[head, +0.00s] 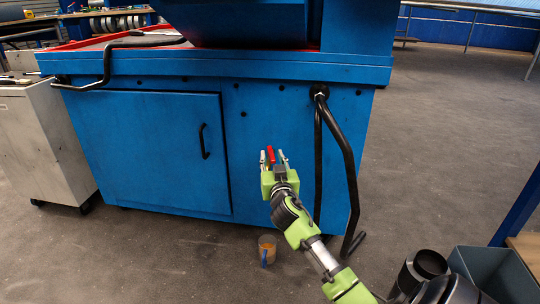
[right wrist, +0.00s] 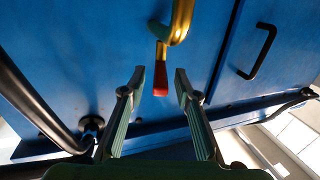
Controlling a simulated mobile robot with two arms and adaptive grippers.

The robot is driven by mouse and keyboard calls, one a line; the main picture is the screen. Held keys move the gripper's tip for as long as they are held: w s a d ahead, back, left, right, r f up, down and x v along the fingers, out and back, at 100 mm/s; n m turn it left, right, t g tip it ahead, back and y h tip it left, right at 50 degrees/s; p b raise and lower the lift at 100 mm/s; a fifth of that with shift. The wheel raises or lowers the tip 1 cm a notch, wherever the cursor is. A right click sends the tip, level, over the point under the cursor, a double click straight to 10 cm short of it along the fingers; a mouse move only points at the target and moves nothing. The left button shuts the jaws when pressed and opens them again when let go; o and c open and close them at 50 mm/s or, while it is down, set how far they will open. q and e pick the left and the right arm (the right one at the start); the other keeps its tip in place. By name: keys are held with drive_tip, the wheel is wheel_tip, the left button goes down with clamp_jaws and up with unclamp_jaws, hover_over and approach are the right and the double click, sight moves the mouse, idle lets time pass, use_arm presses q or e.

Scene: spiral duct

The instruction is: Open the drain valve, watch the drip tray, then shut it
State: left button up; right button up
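The drain valve shows in the right wrist view as a brass pipe (right wrist: 181,22) with a red-tipped lever (right wrist: 160,80) against the blue cabinet front. In the head view the red lever (head: 271,154) shows between the fingers of my right gripper (head: 272,158). The right gripper is open; in the right wrist view its fingertips (right wrist: 157,84) stand on either side of the red tip, with gaps on both sides. A small round tan container (head: 267,243) with a blue part in front stands on the floor below; I cannot tell if it is the drip tray. My left gripper is out of view.
The blue machine cabinet (head: 150,150) has a door with a black handle (head: 205,141). A bent black pipe (head: 345,150) hangs right of the gripper. A grey cabinet (head: 45,140) stands left, a grey bin (head: 490,270) lower right. Floor in front is mostly clear.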

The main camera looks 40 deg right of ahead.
sight(270, 148)
drive_tip(key=shift+b+x, duration=0.75)
drive_tip(key=shift+x, duration=1.9)
clamp_jaws()
